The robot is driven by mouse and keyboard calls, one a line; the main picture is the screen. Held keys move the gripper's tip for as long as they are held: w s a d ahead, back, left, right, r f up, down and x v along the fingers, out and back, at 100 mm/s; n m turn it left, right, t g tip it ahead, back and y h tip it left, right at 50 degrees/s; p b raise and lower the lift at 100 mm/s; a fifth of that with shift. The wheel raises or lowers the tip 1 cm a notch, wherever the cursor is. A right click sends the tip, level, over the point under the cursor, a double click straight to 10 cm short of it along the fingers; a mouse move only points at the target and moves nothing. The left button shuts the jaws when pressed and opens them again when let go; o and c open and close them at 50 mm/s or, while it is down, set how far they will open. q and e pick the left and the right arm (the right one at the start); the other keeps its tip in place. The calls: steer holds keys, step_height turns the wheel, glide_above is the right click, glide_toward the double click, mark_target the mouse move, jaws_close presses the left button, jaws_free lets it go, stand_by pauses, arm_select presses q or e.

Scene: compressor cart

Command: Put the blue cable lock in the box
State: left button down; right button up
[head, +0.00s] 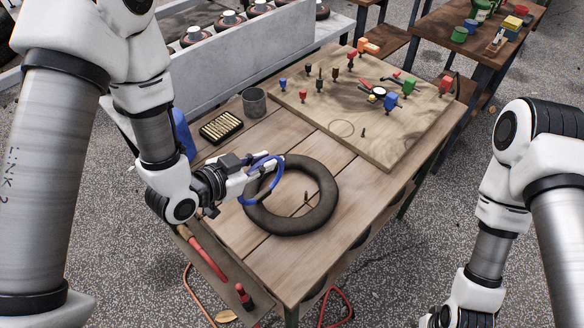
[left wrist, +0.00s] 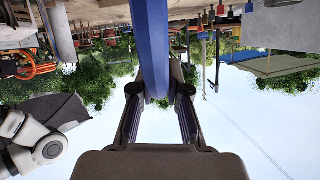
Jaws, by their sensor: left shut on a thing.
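The blue cable lock (head: 247,199) shows in the head view as a curved blue loop at my left gripper (head: 272,168), above the left side of a black tyre. My left gripper is shut on it. In the left wrist view, a blue band of the lock (left wrist: 153,50) stands between the fingers of my left gripper (left wrist: 160,98). A small black box (head: 221,127) with rows of brass-coloured pieces lies on the table behind the gripper. I cannot tell whether it is the task's box. My right arm is at the lower right; its fingertips are out of view.
The black tyre (head: 318,214) lies flat on the wooden table (head: 290,265). A grey cup (head: 254,102) stands near the black box. A board (head: 310,122) with several coloured pieces fills the table's far part. A red-handled tool (head: 208,256) lies on the lower shelf.

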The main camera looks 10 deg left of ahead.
mark_target(280, 162)
arm_select(q)
steer(key=shift+w+d+r+p, duration=0.2)
steer(key=shift+w+d+p, duration=0.75)
steer(key=shift+w+d, duration=0.25)
steer(key=w+f, duration=0.1)
steer(key=w+d+f+p, duration=0.1)
steer(key=f, duration=0.1)
steer(key=w+d+f, duration=0.1)
steer(key=shift+w+d+f, duration=0.1)
steer(key=shift+w+f, duration=0.05)
steer(key=shift+d, duration=0.1)
steer(key=c, duration=1.2)
jaws_free()
steer(key=shift+f, duration=0.1)
steer(key=shift+o, duration=0.2)
